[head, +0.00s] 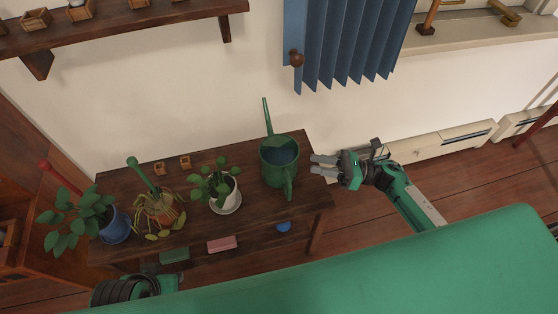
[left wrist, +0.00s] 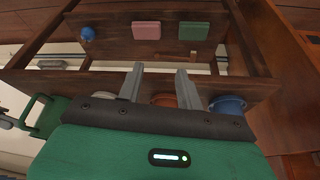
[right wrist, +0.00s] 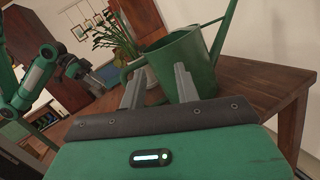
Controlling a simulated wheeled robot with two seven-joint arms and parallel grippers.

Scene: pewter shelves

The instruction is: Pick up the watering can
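The green watering can (head: 272,176) stands upright at the right end of the dark wooden table (head: 255,210). Its long spout points toward the wall and its handle toward the front. My right gripper (head: 318,164) is open just right of the can, fingers pointing at it. In the right wrist view the can (right wrist: 190,58) fills the space beyond the fingertips, and its handle is by the left finger. I cannot tell whether they touch. My left gripper (left wrist: 158,76) is open and empty, near the table's front edge; in the left wrist view the can's green handle shows at far left.
Potted plants stand left of the can: one in a white pot (head: 228,200), one with drooping leaves (head: 158,210), one in a blue pot (head: 116,228). Two small wooden boxes sit behind them. A green block, a pink block (head: 222,244) and a blue ball (head: 283,227) lie lower at the front.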

